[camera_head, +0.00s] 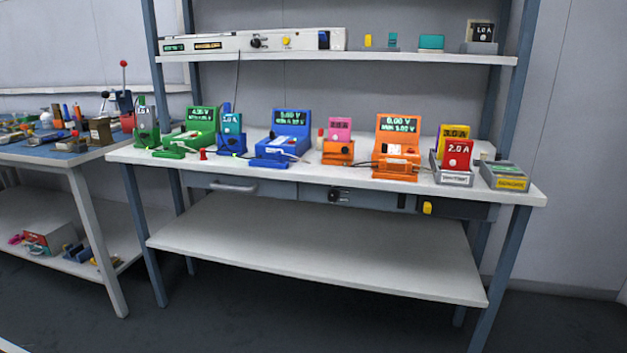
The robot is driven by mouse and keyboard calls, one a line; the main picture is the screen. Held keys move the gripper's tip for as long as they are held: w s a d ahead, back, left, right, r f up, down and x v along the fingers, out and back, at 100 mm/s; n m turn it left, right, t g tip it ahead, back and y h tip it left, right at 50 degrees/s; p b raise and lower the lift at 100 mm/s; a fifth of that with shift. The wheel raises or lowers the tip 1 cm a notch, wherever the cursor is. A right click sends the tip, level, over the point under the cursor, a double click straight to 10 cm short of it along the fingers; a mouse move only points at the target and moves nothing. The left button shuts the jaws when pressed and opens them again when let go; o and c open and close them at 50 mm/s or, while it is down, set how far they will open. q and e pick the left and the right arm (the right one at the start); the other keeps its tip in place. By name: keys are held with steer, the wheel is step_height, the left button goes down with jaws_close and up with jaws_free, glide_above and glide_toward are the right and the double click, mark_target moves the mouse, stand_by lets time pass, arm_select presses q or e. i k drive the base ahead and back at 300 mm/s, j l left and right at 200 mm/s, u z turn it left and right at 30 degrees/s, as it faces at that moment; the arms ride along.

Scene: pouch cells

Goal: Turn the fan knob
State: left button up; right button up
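A long white panel (290,40) sits on the upper shelf of the bench, with small displays at its left end. It carries a black knob (256,42), a yellow button (287,41) and a dark blue switch (324,40). Under the bench top, a grey panel (372,197) carries another dark knob (334,196) and a yellow switch (426,208). Labels are too small to read, so I cannot tell which knob is the fan knob. Neither of my grippers is in view.
The white bench top (340,182) holds green, blue and orange testers with lit displays, and red and yellow cards at the right. A drawer handle (232,186) sticks out in front. The lower shelf (315,250) is bare. A cluttered side table (60,158) stands left.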

mark_target(333, 195)
steer(key=i+j+z, duration=0.15)
steer(key=j, duration=0.2)
steer(key=i+j+z, duration=0.3)
steer(key=i+j, duration=0.15)
steer(key=j, duration=0.4)
steer(key=k, duration=0.65)
steer(key=j+z, duration=0.05)
